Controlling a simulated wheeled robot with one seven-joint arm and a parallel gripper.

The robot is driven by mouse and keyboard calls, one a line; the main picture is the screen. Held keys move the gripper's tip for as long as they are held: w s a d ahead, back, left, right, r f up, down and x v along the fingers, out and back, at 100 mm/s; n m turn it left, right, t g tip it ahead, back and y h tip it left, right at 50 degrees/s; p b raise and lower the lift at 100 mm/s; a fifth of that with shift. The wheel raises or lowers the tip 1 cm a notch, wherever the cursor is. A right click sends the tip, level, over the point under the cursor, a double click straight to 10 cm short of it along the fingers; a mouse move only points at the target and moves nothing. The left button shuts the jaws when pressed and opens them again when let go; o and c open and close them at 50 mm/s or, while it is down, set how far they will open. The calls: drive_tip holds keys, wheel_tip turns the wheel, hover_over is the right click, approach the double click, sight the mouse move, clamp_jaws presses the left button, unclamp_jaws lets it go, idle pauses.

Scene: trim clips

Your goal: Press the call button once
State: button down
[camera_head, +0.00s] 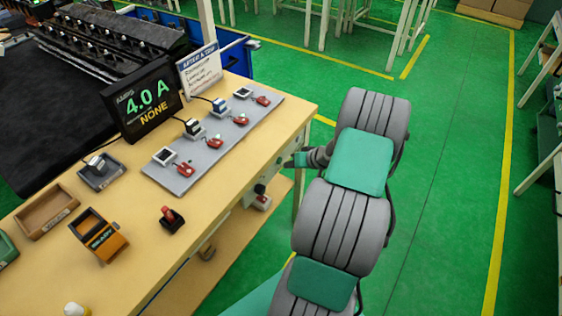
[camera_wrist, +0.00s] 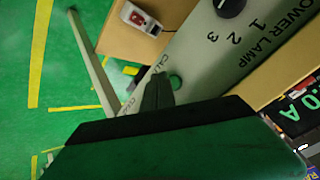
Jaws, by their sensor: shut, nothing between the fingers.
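In the wrist view, a round green button (camera_wrist: 175,82) sits on a grey panel (camera_wrist: 195,50) beside lettering that reads CALL. My gripper (camera_wrist: 158,78) is shut and empty, with its dark fingertips just left of the button. I cannot tell whether they touch the panel or the button. In the head view, the panel (camera_head: 272,172) is on the front side of the workbench, and my gripper (camera_head: 299,159) is close to it.
The panel also has a black knob (camera_wrist: 230,7) marked POWER LAMP with 1, 2, 3. A display (camera_head: 145,101) on the workbench (camera_head: 225,185) reads 4.0 A, NONE. A grey plate (camera_head: 195,150) with several small parts lies nearby. Green floor is free at right.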

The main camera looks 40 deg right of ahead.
drive_tip(key=shift+w+a, duration=0.1)
drive_tip(key=shift+w, duration=0.2)
drive_tip(key=shift+w+a+b, duration=0.15)
drive_tip(key=shift+w+b, duration=0.15)
drive_tip(key=shift+w, duration=0.2)
idle(0.7)
drive_tip(key=shift+s+d, duration=0.3)
drive_tip(key=shift+s, duration=0.55)
drive_tip(key=shift+s, duration=0.1)
drive_tip(key=s, duration=0.1)
drive_tip(key=s+d, duration=0.1)
drive_tip(key=s, duration=0.2)
drive_tip(key=shift+s+d, duration=0.3)
drive_tip(key=shift+d, duration=0.05)
idle(0.4)
